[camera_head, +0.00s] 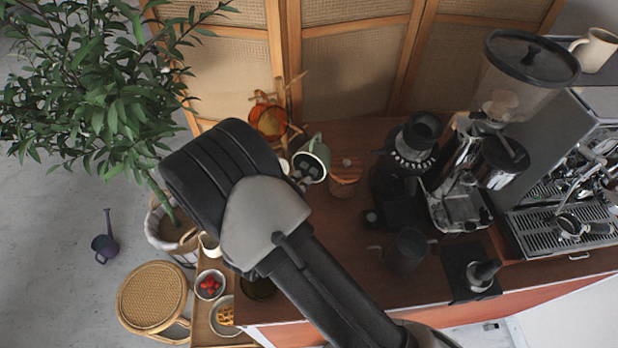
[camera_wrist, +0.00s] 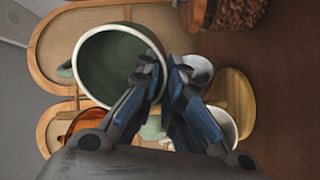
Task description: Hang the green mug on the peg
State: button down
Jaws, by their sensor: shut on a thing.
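The green mug (camera_head: 320,149) has a pale rim and is tilted, with its handle toward the top of the head view. My gripper (camera_head: 303,175) is shut on the mug's rim wall. In the wrist view the mug (camera_wrist: 108,65) shows its dark green inside, and its handle points left. My gripper's fingers (camera_wrist: 167,70) pinch the right side of its rim. A wooden mug stand (camera_head: 278,90) with pegs stands behind, and an amber mug (camera_head: 268,120) is at it. I cannot tell which pegs are free, and my arm hides the stand's lower part.
A lidded jar of coffee beans (camera_head: 345,176) stands right of the green mug. White cups (camera_wrist: 220,122) are close beside my fingers in the wrist view. The grinder (camera_head: 415,140) and espresso machine (camera_head: 560,170) fill the right. Folding screen panels (camera_head: 350,70) stand behind the counter.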

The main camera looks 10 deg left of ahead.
jog(key=w+a+f+b, duration=0.1)
jog(key=w+a+b, duration=0.1)
jog(key=w+a, duration=0.2)
jog(key=shift+w+a+f, duration=0.35)
jog(key=shift+a+f, duration=0.05)
jog(key=shift+a, duration=0.2)
jog(key=shift+s, duration=0.1)
dwell(0.3)
dwell(0.5)
jog(key=c, duration=1.6)
grip_release()
jog(key=shift+c, duration=0.2)
jog(key=shift+s, duration=0.1)
